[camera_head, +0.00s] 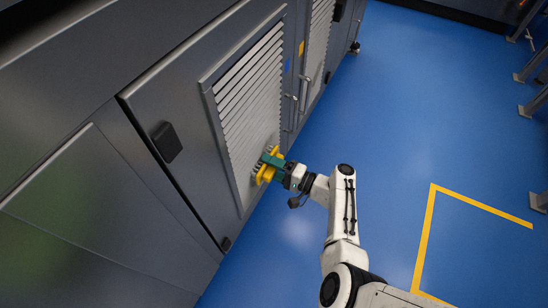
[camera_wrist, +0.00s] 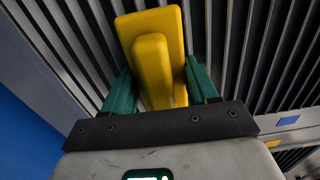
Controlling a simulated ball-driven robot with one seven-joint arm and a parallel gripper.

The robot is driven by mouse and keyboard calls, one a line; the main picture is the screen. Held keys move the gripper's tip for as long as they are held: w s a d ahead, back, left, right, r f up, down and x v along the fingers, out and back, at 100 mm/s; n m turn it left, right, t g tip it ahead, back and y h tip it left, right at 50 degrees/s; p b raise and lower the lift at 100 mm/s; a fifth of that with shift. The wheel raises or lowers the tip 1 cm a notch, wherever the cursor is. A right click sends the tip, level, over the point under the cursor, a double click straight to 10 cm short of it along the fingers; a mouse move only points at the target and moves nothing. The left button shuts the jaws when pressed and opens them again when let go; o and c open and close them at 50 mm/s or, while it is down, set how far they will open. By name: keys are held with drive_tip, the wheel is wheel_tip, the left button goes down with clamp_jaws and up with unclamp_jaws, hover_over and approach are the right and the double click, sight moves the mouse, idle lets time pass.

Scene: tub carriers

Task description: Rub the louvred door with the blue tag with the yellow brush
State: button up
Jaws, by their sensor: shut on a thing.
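The louvred door (camera_head: 250,95) is a grey panel of slanted slats on the cabinet front. A small blue tag (camera_head: 287,66) is on its right edge, and it also shows in the wrist view (camera_wrist: 289,120). My gripper (camera_head: 273,161) has green fingers and is at the lower right of the slats. It is shut on the yellow brush (camera_head: 264,174). In the wrist view the brush (camera_wrist: 155,65) stands between the two fingers, in front of the slats. The brush looks to be at or against the louvres; its contact side is hidden.
A second louvred door (camera_head: 319,40) with a yellow tag (camera_head: 301,47) lies farther along the cabinet. Door handles (camera_head: 304,95) jut out between the doors. A black latch (camera_head: 167,142) is to the left. The blue floor (camera_head: 390,130) to the right is open, with yellow line markings (camera_head: 428,230).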

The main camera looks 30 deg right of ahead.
sight(263, 172)
drive_tip(key=shift+s+a+r+p, duration=0.1)
drive_tip(key=shift+s+a+p, duration=0.45)
drive_tip(key=shift+a+p, duration=0.25)
drive_tip(key=shift+s+a+p, duration=0.55)
drive_tip(key=shift+a+p, duration=0.15)
drive_tip(key=shift+p, duration=0.05)
drive_tip(key=shift+w+r+p, duration=0.1)
drive_tip(key=shift+r+p, duration=0.7)
drive_tip(key=shift+r, duration=0.05)
drive_tip(key=shift+w+d+f+b, duration=0.2)
drive_tip(key=shift+w+d+b, duration=0.2)
drive_tip(key=shift+d+b, duration=0.25)
drive_tip(key=shift+w+d+r+b, duration=0.1)
drive_tip(key=shift+w+d+b, duration=0.5)
drive_tip(key=shift+d+b, duration=0.2)
